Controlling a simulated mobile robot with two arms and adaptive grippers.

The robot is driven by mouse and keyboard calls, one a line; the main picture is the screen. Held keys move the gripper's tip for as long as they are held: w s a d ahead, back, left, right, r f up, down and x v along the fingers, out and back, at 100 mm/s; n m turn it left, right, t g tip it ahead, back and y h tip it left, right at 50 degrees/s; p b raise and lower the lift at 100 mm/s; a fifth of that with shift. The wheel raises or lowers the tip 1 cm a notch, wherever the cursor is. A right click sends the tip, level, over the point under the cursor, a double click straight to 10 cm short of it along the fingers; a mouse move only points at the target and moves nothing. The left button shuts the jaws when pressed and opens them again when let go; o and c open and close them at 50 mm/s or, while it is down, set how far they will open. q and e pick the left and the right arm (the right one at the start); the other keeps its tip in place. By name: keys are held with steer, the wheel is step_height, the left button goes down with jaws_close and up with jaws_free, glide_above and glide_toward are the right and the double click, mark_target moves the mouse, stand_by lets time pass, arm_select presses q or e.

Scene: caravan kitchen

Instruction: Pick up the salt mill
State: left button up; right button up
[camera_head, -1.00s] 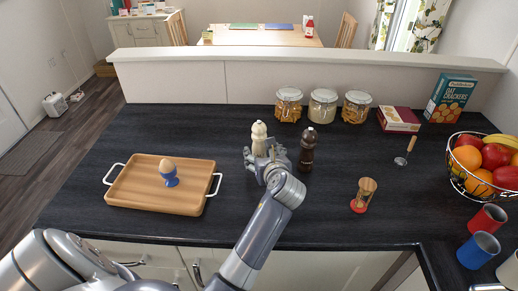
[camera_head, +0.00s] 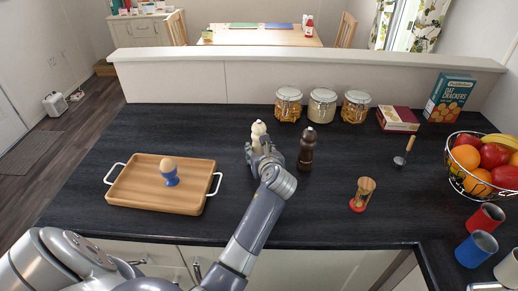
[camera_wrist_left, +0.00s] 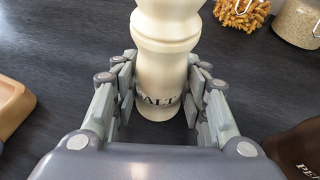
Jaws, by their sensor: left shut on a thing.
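The cream salt mill (camera_head: 258,130) stands upright on the dark worktop, left of the dark brown pepper mill (camera_head: 307,149). In the left wrist view the salt mill (camera_wrist_left: 166,50) shows part of its "SALT" lettering, and its top is cut off by the frame. My left gripper (camera_head: 262,152) is at the salt mill's lower body. Its fingers (camera_wrist_left: 160,98) are on both sides of the mill, shut on it. The mill's lower part is hidden by my gripper in the head view. The pepper mill shows at the right edge of the wrist view (camera_wrist_left: 300,150). My right gripper is not in view.
A wooden tray (camera_head: 135,194) with a blue egg cup (camera_head: 170,178) and egg lies to the left. Glass jars (camera_head: 322,106) stand behind. An hourglass (camera_head: 363,193), fruit basket (camera_head: 454,160) and cups (camera_head: 477,250) are to the right.

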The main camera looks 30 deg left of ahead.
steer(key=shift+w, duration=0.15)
arm_select(q)
steer(key=shift+w+r, duration=0.1)
steer(key=shift+r, duration=0.45)
step_height(320, 180, up, 2)
steer(key=shift+r, duration=0.25)
steer(key=s+d, duration=0.2)
steer(key=s, duration=0.2)
steer(key=s+d+b, duration=0.1)
steer(key=s+d, duration=0.1)
steer(key=s, duration=0.3)
steer(key=s+d+r, duration=0.1)
steer(key=s+d, duration=0.2)
steer(key=s, duration=0.2)
steer(key=shift+r, duration=0.1)
steer(key=shift+s+d+r, duration=0.1)
steer(key=shift+s+d, duration=0.05)
steer(key=shift+s, duration=0.1)
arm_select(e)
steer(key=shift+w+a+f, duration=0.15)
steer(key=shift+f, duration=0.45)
